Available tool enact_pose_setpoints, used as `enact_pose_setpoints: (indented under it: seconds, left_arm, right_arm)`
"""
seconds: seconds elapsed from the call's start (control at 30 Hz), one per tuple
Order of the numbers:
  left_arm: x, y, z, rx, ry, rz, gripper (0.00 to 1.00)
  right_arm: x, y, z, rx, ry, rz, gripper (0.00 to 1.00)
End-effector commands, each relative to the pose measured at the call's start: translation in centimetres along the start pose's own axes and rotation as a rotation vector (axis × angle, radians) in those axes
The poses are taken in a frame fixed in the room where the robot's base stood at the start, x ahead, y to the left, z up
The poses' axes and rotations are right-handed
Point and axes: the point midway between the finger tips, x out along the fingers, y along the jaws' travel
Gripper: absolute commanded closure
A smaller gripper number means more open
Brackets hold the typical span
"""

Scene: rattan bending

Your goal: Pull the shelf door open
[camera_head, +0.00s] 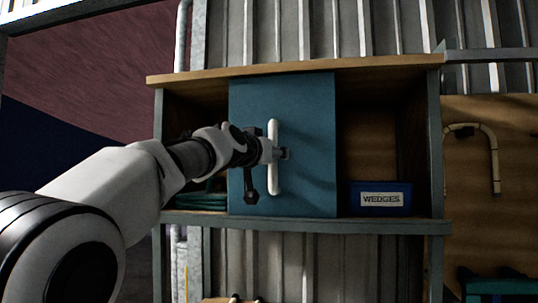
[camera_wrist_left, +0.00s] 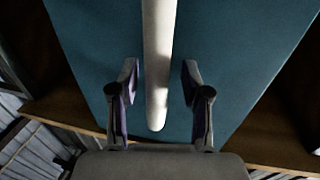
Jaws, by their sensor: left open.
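The shelf door (camera_head: 309,145) is a flat teal panel in the middle of the wooden shelf. A white vertical bar handle (camera_head: 273,157) stands on it, left of the panel's middle. My left gripper (camera_head: 278,153) reaches in from the left, at the handle. In the left wrist view the open fingers (camera_wrist_left: 158,88) stand on either side of the white handle (camera_wrist_left: 157,60), with a gap on each side. The teal door (camera_wrist_left: 225,45) fills the space behind them. My right gripper is not in view.
The wooden shelf (camera_head: 300,68) has open bays on both sides of the door. A blue bin labelled WEDGES (camera_head: 358,205) stands in the right bay. Green coiled material (camera_head: 200,201) lies in the left bay. A pegboard-like panel with a bent cane (camera_head: 495,170) is at right.

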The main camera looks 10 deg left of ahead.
Motion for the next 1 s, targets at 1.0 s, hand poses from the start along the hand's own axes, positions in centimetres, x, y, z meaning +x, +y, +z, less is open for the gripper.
enact_pose_setpoints:
  seconds: [1.0]
  left_arm:
    - [-7.0, -0.1, 0.2, -0.002, -0.002, -0.001, 0.53]
  right_arm:
    - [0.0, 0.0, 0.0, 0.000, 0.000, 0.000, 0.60]
